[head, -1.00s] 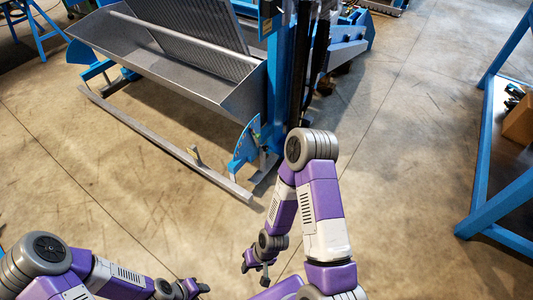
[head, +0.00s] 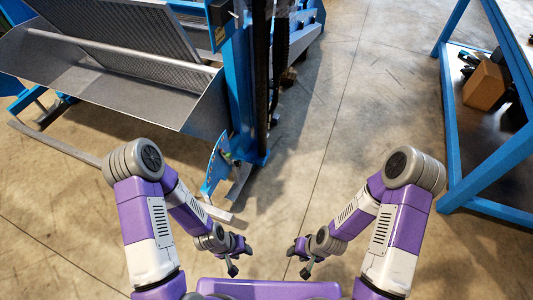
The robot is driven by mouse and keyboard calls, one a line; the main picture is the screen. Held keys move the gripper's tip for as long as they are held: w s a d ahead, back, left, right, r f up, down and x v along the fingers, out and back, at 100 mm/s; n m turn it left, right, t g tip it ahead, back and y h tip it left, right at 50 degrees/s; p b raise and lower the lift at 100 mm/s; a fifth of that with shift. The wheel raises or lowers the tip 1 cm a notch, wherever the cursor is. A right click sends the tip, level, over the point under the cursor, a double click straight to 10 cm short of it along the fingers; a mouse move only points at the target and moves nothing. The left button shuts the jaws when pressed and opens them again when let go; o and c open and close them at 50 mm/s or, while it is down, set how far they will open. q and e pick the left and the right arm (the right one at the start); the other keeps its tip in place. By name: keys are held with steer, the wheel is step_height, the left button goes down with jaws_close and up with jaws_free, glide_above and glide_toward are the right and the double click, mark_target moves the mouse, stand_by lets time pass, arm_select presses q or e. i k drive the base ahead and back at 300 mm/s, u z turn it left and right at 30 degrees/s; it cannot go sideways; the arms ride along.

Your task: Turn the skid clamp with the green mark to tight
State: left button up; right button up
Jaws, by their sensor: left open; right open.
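The blue sieve machine carries a blue quadrant plate (head: 216,165) at the foot of its near corner, just above the end of a grey skid bar (head: 217,212). A small greenish spot seems to show beside the plate, but it is too small to tell whether it is the clamp's mark. No clamp handle can be made out clearly. My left gripper (head: 241,261) is open and empty, in front of and below the skid end, apart from it. My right gripper (head: 297,263) is open and empty, to the right of the left one.
The grey sieve trough (head: 120,88) fills the upper left, beside a blue upright post (head: 241,100). A blue-framed bench (head: 452,120) stands at the right, with a brown box (head: 484,86) inside its frame. The concrete floor between machine and bench is clear.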

mark_target(238, 163)
steer(key=u, duration=0.05)
steer(key=i, duration=0.85)
steer(key=u, duration=0.8)
steer(key=i, duration=0.3)
steer(key=u, duration=0.25)
